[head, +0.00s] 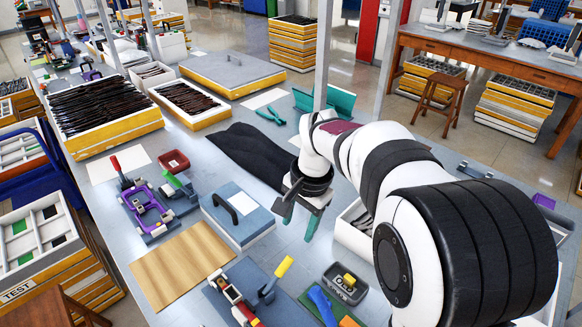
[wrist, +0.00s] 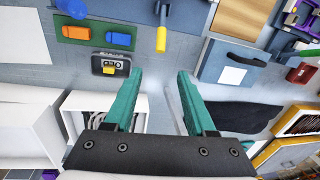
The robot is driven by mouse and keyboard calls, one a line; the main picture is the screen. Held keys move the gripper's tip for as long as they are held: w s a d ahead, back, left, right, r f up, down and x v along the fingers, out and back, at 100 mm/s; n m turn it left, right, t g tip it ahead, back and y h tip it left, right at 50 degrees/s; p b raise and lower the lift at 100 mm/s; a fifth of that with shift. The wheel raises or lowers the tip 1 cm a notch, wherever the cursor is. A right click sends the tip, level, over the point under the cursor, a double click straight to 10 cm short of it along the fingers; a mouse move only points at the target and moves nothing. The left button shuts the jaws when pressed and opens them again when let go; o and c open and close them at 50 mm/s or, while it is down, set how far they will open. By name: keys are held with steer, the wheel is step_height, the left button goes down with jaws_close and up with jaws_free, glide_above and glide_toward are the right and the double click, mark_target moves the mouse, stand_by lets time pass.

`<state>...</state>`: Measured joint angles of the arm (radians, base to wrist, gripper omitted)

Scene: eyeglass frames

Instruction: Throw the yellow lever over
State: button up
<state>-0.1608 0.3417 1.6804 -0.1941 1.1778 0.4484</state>
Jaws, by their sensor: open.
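The yellow lever (head: 284,267) is a yellow grip on a dark arm, standing tilted up from a clamp fixture (head: 240,305) at the front of the table. In the wrist view the yellow lever (wrist: 161,40) shows at the top centre, beyond my fingertips. My gripper (head: 301,216) has teal fingers pointing down above the table, behind the lever in the head view. In the wrist view my gripper (wrist: 161,78) is open with nothing between its fingers. It is apart from the lever. The lever's lower end is partly out of the wrist view.
A blue-topped case with a black handle (head: 237,213) lies left of my gripper. A small grey box with a yellow part (head: 346,283) sits right of the lever. A wooden board (head: 182,265) lies to the left.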

mark_target(290, 257)
steer(key=f, duration=0.5)
steer(key=w+a+f, duration=0.1)
steer(key=f, duration=0.4)
steer(key=a+f, duration=0.1)
steer(key=f, duration=0.4)
steer(key=shift+w+f, duration=0.2)
steer(key=shift+w, duration=0.15)
jaws_close()
stand_by(0.4)
